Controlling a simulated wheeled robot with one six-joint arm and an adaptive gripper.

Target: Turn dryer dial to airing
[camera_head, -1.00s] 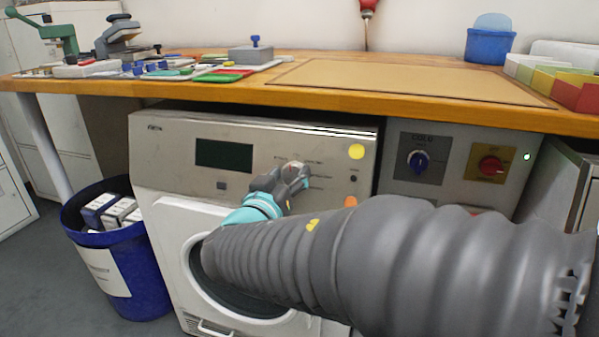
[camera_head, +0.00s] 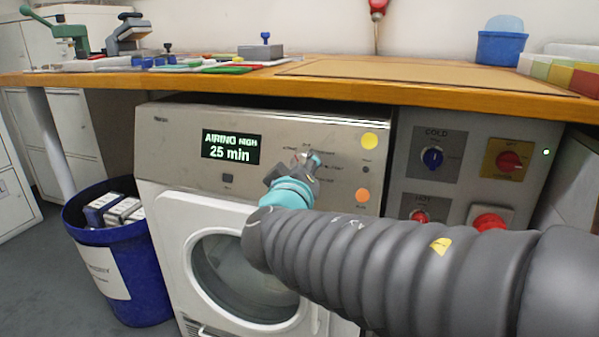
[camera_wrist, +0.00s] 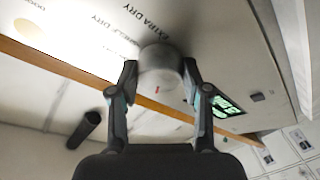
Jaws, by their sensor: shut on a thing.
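The dryer (camera_head: 167,140) stands under the worktop, its round door (camera_head: 245,275) closed. Its display (camera_head: 231,147) is lit and reads "AIRING HIGH 25 min". My gripper (camera_head: 306,165) is at the dryer's control panel, shut on the dial. In the wrist view the round, pale dial (camera_wrist: 160,68) sits between the two fingers of my gripper (camera_wrist: 160,80). The printed words "EXTRA DRY" show beside it. The lit display (camera_wrist: 224,105) also shows there, to the right. In the head view my gripper hides most of the dial, and I cannot read its pointer.
A wooden worktop (camera_head: 340,90) overhangs the dryer. A grey panel (camera_head: 400,150) with a blue COLD knob (camera_head: 432,157) and red knobs is at the right. A blue bin (camera_head: 140,270) with boxes stands at the left. Grey floor is clear at the far left.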

